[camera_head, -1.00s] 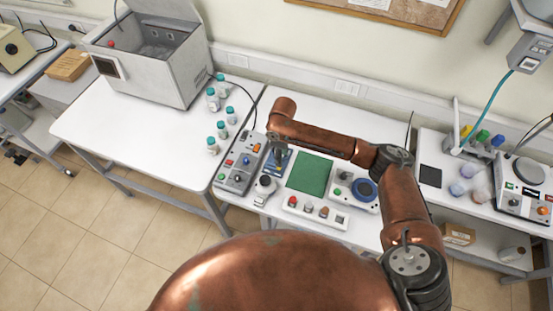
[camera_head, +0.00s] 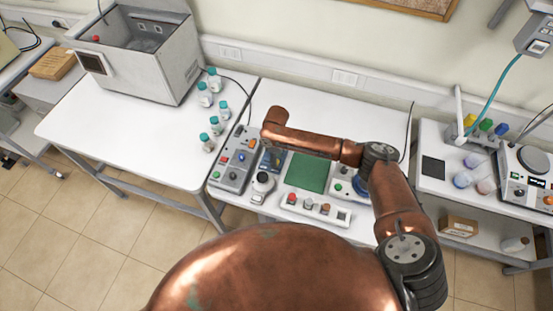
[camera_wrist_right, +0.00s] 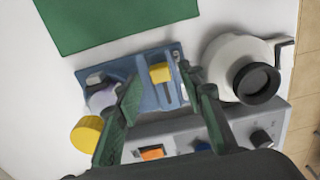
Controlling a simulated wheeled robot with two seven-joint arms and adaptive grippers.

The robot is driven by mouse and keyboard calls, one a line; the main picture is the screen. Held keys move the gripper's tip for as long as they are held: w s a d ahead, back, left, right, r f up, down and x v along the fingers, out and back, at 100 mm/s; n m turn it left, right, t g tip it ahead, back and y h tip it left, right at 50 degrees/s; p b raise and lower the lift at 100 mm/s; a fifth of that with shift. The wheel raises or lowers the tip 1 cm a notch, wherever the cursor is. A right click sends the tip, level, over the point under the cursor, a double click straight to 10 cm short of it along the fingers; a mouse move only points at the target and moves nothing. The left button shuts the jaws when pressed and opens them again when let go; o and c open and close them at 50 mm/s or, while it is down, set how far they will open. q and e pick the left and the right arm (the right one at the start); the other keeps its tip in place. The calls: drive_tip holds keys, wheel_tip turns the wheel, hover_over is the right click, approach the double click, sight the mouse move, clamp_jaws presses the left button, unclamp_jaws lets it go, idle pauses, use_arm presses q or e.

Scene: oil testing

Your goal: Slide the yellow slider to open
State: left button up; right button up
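The yellow slider (camera_wrist_right: 160,73) is a small block at one end of a dark slot in a blue panel (camera_wrist_right: 143,92), seen in the right wrist view. In the head view the blue panel (camera_head: 273,158) is small and partly hidden by my right arm. My right gripper (camera_wrist_right: 160,82) is open, with its green fingers on either side of the slider; contact cannot be told. Nothing is held. In the head view this gripper (camera_head: 268,143) is over the panel. My left gripper is not in view.
A green mat (camera_head: 307,172) lies beside the panel. A grey box with knobs (camera_head: 234,160), a white round device (camera_wrist_right: 240,68) and a white button strip (camera_head: 315,208) stand close around. A yellow round knob (camera_wrist_right: 87,134) is near one finger. Bottles (camera_head: 214,125) stand on the left table.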

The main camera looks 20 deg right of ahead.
drive_tip(key=shift+f, duration=0.5)
drive_tip(key=shift+s, duration=0.1)
clamp_jaws()
idle(0.3)
